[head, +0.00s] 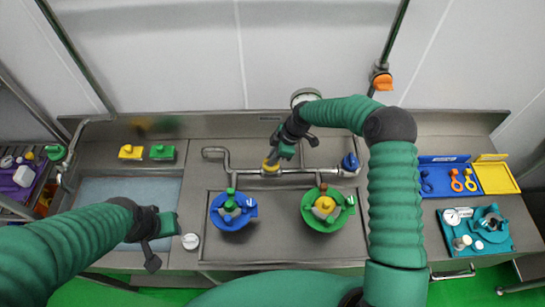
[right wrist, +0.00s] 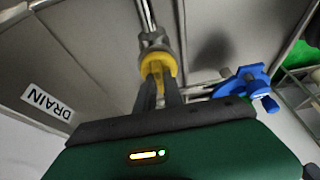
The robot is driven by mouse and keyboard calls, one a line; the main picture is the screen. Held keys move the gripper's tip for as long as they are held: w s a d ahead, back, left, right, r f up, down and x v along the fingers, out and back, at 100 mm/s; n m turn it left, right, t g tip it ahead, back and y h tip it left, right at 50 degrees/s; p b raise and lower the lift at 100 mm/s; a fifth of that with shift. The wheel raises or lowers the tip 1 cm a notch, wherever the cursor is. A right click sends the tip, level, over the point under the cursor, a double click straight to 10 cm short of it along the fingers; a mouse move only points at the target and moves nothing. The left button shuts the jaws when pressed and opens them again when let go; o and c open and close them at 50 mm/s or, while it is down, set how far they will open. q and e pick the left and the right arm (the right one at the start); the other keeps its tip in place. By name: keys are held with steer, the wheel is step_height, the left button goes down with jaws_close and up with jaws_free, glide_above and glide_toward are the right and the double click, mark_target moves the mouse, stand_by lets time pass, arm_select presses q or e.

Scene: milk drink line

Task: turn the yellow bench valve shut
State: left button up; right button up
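The yellow bench valve (head: 270,167) sits on the steel pipe at the back of the bench. My right gripper (head: 275,159) reaches it from above. In the right wrist view the two dark fingers (right wrist: 160,92) lie close together on either side of the yellow handle (right wrist: 157,66) and look shut on it; the fingertips are partly hidden by the yellow part. My left gripper (head: 158,246) hangs over the front right of the sink, away from the valve; its finger gap is not clear.
A blue valve (head: 350,162) stands on the same pipe to the right, also in the right wrist view (right wrist: 243,82). A blue bowl (head: 216,222) and a green bowl (head: 319,223) with fittings stand in front. A DRAIN label (right wrist: 47,103) lies beside the pipe.

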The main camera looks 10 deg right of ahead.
steer(key=shift+m, duration=0.3)
jaws_close()
steer(key=shift+m+t+b, duration=0.5)
steer(key=shift+m+b, duration=0.05)
steer(key=shift+m, duration=0.35)
steer(key=m+t+h+b, duration=0.1)
steer(key=m, duration=0.2)
steer(key=m+b, duration=0.1)
steer(key=m, duration=0.2)
steer(key=m+t+h, duration=0.1)
steer(key=m, duration=0.1)
steer(key=shift+s+a+r+m+h+b, duration=0.1)
steer(key=shift+a+m+h+b, duration=0.1)
steer(key=shift+m+h+b, duration=0.15)
steer(key=m+h, duration=0.1)
steer(key=m, duration=0.2)
steer(key=shift+a+t, duration=0.1)
steer(key=shift+t, duration=0.3)
steer(key=shift+m+h+p, duration=0.5)
steer(key=shift+m+h, duration=0.25)
steer(key=shift+m, duration=1.2)
steer(key=o, duration=0.7)
jaws_free()
